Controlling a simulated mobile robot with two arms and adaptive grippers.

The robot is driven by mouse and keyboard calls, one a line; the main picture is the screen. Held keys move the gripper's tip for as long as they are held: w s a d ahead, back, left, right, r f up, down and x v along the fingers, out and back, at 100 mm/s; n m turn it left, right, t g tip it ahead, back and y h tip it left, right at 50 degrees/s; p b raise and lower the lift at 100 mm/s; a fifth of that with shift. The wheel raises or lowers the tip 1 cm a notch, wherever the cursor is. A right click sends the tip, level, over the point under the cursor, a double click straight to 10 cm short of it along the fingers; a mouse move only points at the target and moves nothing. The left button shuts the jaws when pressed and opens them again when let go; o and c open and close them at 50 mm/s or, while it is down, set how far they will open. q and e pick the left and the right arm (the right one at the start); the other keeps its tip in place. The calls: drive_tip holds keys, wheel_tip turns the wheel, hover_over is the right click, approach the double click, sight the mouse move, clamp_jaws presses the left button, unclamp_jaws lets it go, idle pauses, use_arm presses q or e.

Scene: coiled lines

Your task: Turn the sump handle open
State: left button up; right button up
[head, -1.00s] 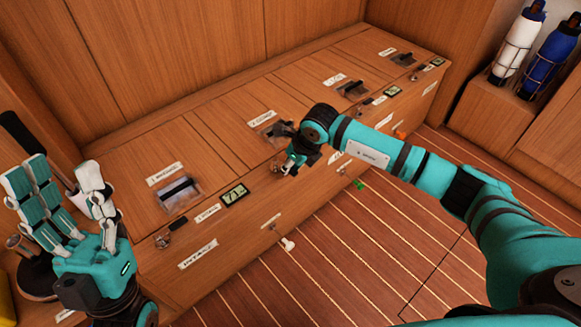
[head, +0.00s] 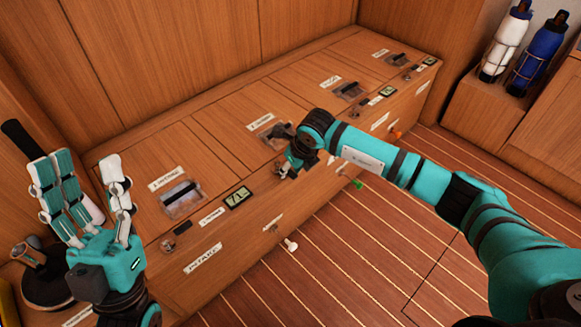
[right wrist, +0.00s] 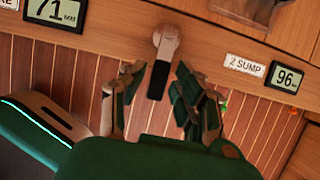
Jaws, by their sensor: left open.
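The sump handle (right wrist: 165,42) has a pale metal base and a black grip, and points down the picture in the right wrist view. The label "2 SUMP" (right wrist: 245,65) is to its right. In the head view my right gripper (head: 290,168) is at the bench's front edge and hides most of this handle. My left gripper (head: 84,168) is open and empty, raised at the left.
A wooden bench (head: 130,200) has several labelled hatches, switches and displays. One display (head: 238,197) reads 71; another (right wrist: 285,77) reads 96. Another handle (head: 176,232) is near the left end. Bottles (head: 538,48) stand in racks at upper right. The striped floor (head: 340,260) is clear.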

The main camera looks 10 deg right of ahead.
drive_tip(key=shift+o, duration=0.6)
drive_tip(key=v, duration=1.2)
